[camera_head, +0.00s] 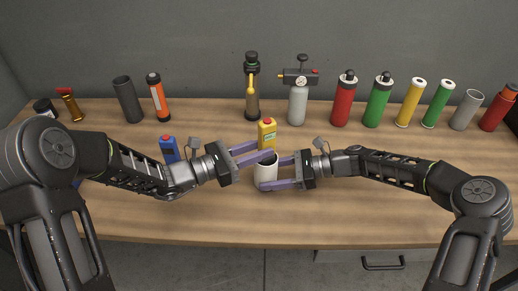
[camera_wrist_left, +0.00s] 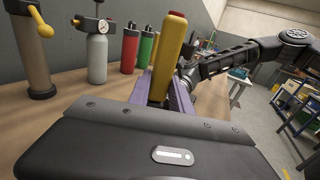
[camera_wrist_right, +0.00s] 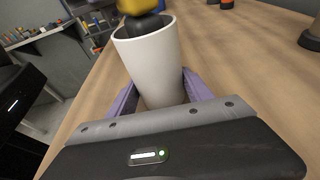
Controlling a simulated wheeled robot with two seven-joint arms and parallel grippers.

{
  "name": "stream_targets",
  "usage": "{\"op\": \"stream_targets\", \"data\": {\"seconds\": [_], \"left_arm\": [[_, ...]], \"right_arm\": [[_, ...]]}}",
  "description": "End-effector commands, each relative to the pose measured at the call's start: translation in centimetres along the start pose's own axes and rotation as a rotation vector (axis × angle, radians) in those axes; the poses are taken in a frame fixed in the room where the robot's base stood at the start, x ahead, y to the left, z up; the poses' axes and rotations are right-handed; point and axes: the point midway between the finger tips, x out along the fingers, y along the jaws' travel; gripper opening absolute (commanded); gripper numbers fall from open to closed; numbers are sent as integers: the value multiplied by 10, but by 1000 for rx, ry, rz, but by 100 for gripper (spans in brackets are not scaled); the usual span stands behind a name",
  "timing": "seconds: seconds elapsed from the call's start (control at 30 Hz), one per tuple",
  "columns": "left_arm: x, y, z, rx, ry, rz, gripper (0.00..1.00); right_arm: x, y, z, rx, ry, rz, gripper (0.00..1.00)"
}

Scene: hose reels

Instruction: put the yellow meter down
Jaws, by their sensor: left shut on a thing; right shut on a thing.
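The yellow meter (camera_head: 267,132) is upright in my left gripper (camera_head: 262,152), which is shut on it. It also shows between the purple fingers in the left wrist view (camera_wrist_left: 167,58). A white cup (camera_head: 265,174) is held by my right gripper (camera_head: 273,172), which is shut on it. In the right wrist view the white cup (camera_wrist_right: 155,65) is open at the top, and the dark lower end of the yellow meter (camera_wrist_right: 143,14) is at its mouth. Whether that end touches the cup is hard to tell.
A blue meter (camera_head: 169,148) stands left of my left gripper. A row along the back holds a grey bottle with a gauge (camera_head: 297,103), a red bottle (camera_head: 343,101), a green bottle (camera_head: 377,101) and several other cylinders. The wooden table (camera_head: 250,220) is clear in front.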

Motion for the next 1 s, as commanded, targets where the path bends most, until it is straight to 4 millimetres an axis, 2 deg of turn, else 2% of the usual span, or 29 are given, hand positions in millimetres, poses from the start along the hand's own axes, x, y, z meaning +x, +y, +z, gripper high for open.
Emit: {"op": "stream_targets", "data": {"seconds": [0.8, 0.83, 1.0], "left_arm": [[0, 1, -14, 2, -3, 1, 0], [0, 0, -14, 2, -2, 1, 26], [0, 0, -14, 2, -2, 1, 40]], "right_arm": [[0, 0, 0, 0, 0, 0, 36], [0, 0, 0, 0, 0, 0, 36], [0, 0, 0, 0, 0, 0, 36]]}}
